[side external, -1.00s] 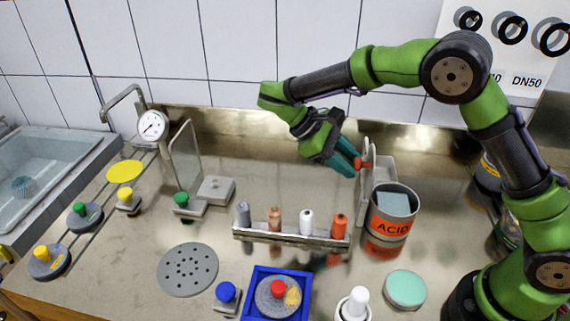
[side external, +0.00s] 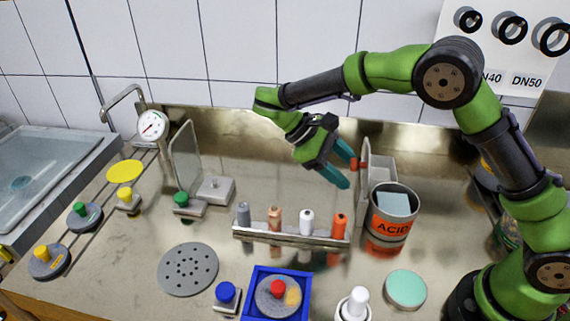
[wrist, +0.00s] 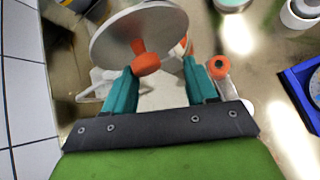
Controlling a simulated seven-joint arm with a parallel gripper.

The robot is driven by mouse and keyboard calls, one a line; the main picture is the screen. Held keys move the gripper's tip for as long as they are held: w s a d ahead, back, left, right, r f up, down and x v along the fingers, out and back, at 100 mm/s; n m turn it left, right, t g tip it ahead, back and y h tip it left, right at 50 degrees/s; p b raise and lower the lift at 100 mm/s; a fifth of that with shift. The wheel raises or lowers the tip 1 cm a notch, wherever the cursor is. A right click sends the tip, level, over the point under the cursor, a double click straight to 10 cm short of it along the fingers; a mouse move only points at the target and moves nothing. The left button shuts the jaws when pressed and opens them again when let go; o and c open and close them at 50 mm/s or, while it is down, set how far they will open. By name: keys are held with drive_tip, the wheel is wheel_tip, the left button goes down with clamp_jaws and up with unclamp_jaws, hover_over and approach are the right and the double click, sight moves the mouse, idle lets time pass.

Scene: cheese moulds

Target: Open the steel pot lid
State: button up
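The steel pot (side external: 390,214) with the orange ACID label stands right of centre in the side view, its top open and pale blue contents showing. The round lid (side external: 365,160) stands upright, nearly edge-on, at the pot's back left, with its red-orange knob (side external: 356,163) facing my gripper. In the wrist view the grey lid disc (wrist: 125,32) and knob (wrist: 145,62) are ahead of my fingers. My gripper (side external: 349,173) is open, its teal fingers spread, with the knob close to one fingertip; I cannot tell whether they touch. The fingers also show in the wrist view (wrist: 160,68).
A rack (side external: 290,238) with several coloured pegs stands in front of my gripper. A blue tray (side external: 250,308) holds a round piece with a red knob.

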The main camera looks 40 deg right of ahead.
drive_tip(key=shift+w+r, duration=0.15)
drive_tip(key=v, duration=0.7)
idle(0.3)
drive_tip(key=shift+a+r, duration=0.1)
